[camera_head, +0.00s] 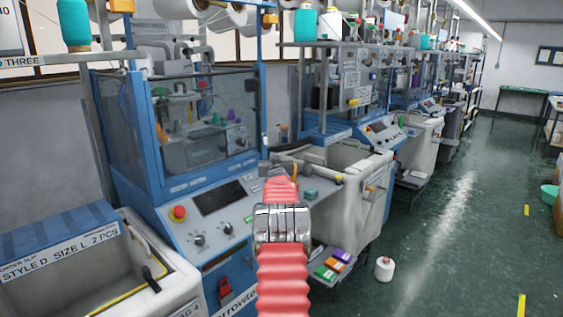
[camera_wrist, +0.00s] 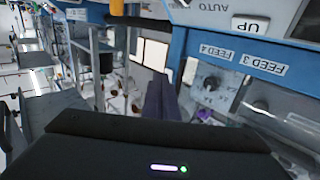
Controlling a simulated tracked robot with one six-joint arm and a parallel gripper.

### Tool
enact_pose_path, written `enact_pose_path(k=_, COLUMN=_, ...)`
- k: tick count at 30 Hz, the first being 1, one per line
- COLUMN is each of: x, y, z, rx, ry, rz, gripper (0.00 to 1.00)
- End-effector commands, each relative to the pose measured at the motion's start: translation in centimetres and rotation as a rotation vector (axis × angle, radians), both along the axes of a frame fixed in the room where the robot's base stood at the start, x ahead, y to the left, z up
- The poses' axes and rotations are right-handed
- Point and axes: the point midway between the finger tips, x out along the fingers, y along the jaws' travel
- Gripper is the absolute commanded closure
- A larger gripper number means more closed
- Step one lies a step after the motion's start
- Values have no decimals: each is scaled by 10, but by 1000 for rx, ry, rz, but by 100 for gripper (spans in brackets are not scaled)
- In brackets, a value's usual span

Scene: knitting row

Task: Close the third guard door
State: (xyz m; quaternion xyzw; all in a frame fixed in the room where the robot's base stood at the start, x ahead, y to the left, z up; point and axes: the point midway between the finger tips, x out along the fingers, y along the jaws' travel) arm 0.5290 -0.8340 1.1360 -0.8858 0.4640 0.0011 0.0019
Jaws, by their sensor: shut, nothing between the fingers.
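A sign ending in THREE (camera_head: 32,61) hangs at the upper left, beside the nearest blue knitting machine. This machine has a clear, blue-framed guard pane (camera_head: 205,125) across its front and another clear panel (camera_head: 125,135) on its left side. A small black fitting shows at the front pane's right edge. I cannot tell whether the door is fully shut. My arm reaches up toward the machine's right side. My gripper is mostly hidden in the head view. In the wrist view its dark fingers (camera_wrist: 161,102) are together and empty, near a blue frame (camera_wrist: 235,55) with upside-down FEED labels.
A control panel (camera_head: 215,205) with a red button sits below the guard. A pale bin (camera_head: 345,185) stands right of my arm, and another bin (camera_head: 130,270) is at the lower left. A white cone (camera_head: 384,268) stands on the floor. The green aisle (camera_head: 450,230) at the right is mostly clear.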

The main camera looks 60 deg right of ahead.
Motion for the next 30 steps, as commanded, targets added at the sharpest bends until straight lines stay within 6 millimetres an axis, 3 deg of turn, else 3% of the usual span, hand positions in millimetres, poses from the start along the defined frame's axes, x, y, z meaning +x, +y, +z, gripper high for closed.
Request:
enact_pose_path(k=12, x=-42, y=11, z=0, rx=1, ry=1, rz=1, gripper=100)
enact_pose_path(k=30, x=-45, y=13, z=0, rx=0, ry=0, rz=4, gripper=100)
